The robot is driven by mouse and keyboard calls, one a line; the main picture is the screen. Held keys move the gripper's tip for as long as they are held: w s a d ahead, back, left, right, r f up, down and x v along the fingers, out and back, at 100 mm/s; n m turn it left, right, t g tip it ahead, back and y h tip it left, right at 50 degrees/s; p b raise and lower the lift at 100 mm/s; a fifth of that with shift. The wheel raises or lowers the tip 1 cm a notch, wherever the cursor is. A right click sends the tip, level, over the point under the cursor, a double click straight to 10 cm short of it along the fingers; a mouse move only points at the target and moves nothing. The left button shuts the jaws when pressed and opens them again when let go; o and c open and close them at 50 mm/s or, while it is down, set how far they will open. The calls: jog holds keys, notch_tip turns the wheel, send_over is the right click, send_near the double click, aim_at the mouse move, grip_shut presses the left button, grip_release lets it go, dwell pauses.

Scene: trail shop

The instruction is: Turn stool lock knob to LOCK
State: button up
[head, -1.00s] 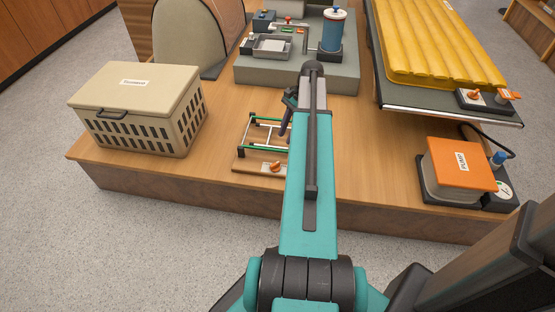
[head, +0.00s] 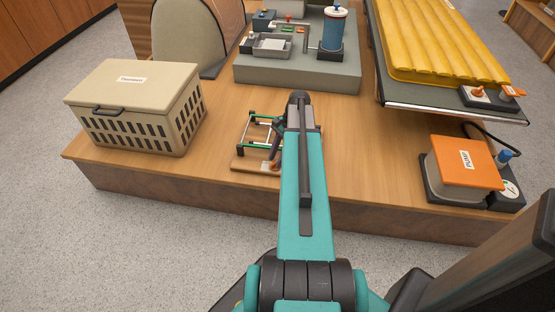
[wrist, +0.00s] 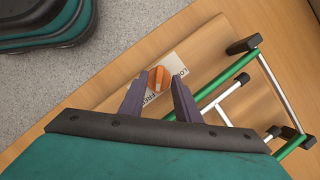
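The stool lock knob (wrist: 159,79) is a small orange knob on a light label in the wrist view. The label (wrist: 178,60) shows partly covered lettering, "LO" at one end and "FREE" at the other. The stool (wrist: 243,83), a folding frame with green and silver tubes, stands beside the knob; in the head view (head: 262,131) it is at mid table. My gripper (wrist: 158,82) is open, its two dark fingers on either side of the knob in the picture. I cannot tell whether they touch it.
A beige lidded crate (head: 135,105) stands at the left of the table. A grey block with a blue canister (head: 332,32) is behind. An orange pump box (head: 465,160) and a yellow pad (head: 440,40) are at the right. Wood is bare around the stool.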

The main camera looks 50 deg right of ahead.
jog(key=shift+a+f, duration=0.15)
jog(key=shift+f, duration=0.25)
